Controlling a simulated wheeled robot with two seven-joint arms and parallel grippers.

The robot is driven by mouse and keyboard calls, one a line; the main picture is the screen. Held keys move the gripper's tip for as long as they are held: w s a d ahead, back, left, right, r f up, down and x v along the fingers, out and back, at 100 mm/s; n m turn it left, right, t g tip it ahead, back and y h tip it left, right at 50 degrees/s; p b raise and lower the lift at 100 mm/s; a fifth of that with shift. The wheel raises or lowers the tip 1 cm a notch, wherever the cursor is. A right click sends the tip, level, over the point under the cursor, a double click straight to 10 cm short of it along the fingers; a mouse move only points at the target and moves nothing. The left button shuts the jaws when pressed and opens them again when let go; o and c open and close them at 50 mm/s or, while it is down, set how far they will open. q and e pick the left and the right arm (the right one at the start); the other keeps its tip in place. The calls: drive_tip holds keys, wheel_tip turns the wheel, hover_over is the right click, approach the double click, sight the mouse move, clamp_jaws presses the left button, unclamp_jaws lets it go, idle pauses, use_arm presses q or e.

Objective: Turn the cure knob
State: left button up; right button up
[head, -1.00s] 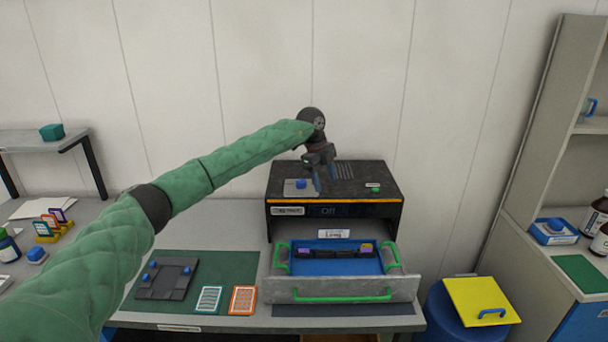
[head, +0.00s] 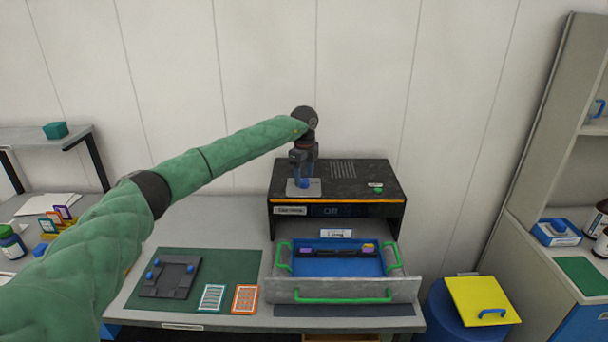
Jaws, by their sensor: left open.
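The cure knob (head: 304,183) is a small blue knob on a light grey plate (head: 293,190) on top of the black cure machine (head: 350,176). The display on its front reads "Off". My left gripper (head: 304,180) points straight down over the knob, its open fingers around or right beside it. The fingers partly hide the knob, so I cannot tell whether they touch it. My right gripper is not in view.
Below the machine, a drawer with a green handle (head: 343,299) is pulled out, with a dark holder in its blue tray. A green mat (head: 230,265) with a dark frame (head: 169,276) and two cards lies left. A yellow-lidded blue bin (head: 482,298) stands right.

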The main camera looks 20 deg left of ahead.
use_arm(q)
drive_tip(key=shift+f, duration=0.6)
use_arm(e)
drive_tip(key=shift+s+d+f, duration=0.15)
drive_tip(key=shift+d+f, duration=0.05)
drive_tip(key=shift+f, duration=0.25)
use_arm(q)
drive_tip(key=shift+c, duration=0.5)
drive_tip(key=c, duration=0.9)
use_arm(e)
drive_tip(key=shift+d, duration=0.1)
